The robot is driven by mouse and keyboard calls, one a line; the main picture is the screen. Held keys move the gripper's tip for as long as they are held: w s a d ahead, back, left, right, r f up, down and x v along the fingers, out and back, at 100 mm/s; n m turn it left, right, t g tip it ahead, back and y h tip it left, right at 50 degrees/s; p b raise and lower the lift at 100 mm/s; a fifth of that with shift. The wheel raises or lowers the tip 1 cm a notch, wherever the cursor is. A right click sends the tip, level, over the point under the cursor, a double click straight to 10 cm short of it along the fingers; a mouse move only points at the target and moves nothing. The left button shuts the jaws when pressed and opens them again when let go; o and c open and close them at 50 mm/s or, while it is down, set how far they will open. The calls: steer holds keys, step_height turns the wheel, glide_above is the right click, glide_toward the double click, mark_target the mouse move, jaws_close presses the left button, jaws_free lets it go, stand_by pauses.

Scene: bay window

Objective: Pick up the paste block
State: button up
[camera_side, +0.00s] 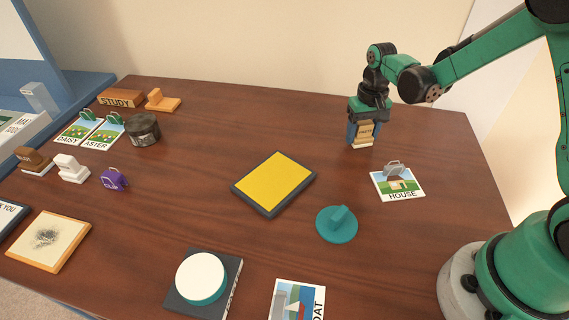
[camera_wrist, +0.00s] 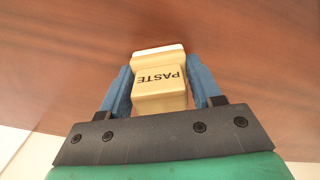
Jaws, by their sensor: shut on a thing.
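The paste block (camera_side: 364,132) is a tan block with a pale base, near the far right of the wooden table in the side view. In the wrist view the paste block (camera_wrist: 158,78) shows the dark word PASTE on its top. My gripper (camera_side: 362,124) is over it from above, with a blue finger on each side. In the wrist view my gripper (camera_wrist: 160,90) is shut on the block. I cannot tell whether its base touches the table.
A HOUSE card (camera_side: 405,190) with a grey clip lies to the right. A teal round piece (camera_side: 337,224) and a yellow pad (camera_side: 273,183) lie nearer the camera. A STUDY block (camera_side: 120,98), dark jar (camera_side: 142,129) and several stamps stand left. The table behind the yellow pad is clear.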

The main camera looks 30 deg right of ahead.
mark_target(365, 122)
step_height(365, 122, up, 20)
stand_by(0.4)
steer(key=o, duration=0.4)
steer(key=shift+f, duration=0.1)
steer(key=shift+c, duration=1.3)
